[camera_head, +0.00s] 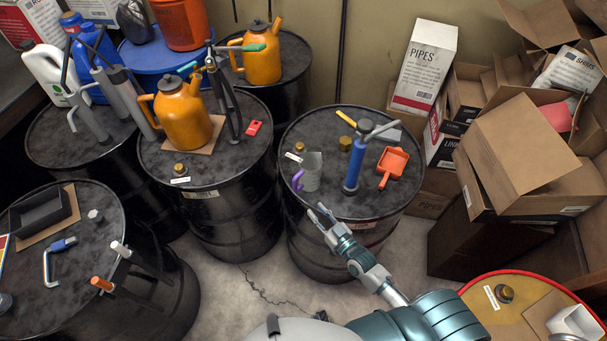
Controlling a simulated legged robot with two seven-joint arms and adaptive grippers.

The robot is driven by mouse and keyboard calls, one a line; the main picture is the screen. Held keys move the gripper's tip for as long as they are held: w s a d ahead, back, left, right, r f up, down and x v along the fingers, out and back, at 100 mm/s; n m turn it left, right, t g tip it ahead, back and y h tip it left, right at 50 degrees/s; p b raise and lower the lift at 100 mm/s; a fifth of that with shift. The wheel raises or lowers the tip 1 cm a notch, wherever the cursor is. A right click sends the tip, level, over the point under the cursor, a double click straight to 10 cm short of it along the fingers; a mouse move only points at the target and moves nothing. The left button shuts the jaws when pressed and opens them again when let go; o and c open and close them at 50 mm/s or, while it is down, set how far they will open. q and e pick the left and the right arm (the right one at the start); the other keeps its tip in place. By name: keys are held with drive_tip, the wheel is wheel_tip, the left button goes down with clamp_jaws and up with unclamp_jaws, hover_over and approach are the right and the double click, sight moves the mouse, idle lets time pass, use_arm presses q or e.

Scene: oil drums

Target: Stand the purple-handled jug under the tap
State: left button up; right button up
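A grey jug (312,172) with a purple handle (297,181) stands upright on the dark top of the middle-right drum (330,201). Its handle points left. A blue upright pump (353,172) with a grey head and side arm stands just right of the jug, apart from it. I cannot tell which fitting is the tap. My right gripper (318,211) reaches up from the lower right to the front rim of this drum, below the jug. Its fingers are spread and empty, apart from the jug. My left gripper is not in view.
An orange dustpan-like scoop (392,164), brass caps and a yellow-handled tool (346,118) lie around the jug. Drums at left carry orange cans (184,118) and grey pumps. Cardboard boxes (525,145) are piled at right. A yellow drum (520,318) stands at lower right.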

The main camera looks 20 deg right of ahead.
sight(297, 190)
drive_tip(key=x, duration=0.8)
drive_tip(key=shift+a+f, duration=0.1)
drive_tip(key=x, duration=0.3)
drive_tip(key=shift+w+a+f+p, duration=0.25)
drive_tip(key=shift+w+a+p, duration=0.05)
drive_tip(key=shift+a+p, duration=0.1)
drive_tip(key=shift+w+f, duration=0.1)
drive_tip(key=shift+w, duration=0.3)
drive_tip(key=shift+w+d, duration=0.1)
drive_tip(key=shift+w, duration=0.05)
drive_tip(key=shift+d, duration=0.2)
clamp_jaws()
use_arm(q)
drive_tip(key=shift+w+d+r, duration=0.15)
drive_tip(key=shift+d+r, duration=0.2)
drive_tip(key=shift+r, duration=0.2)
use_arm(e)
drive_tip(key=shift+a, duration=0.1)
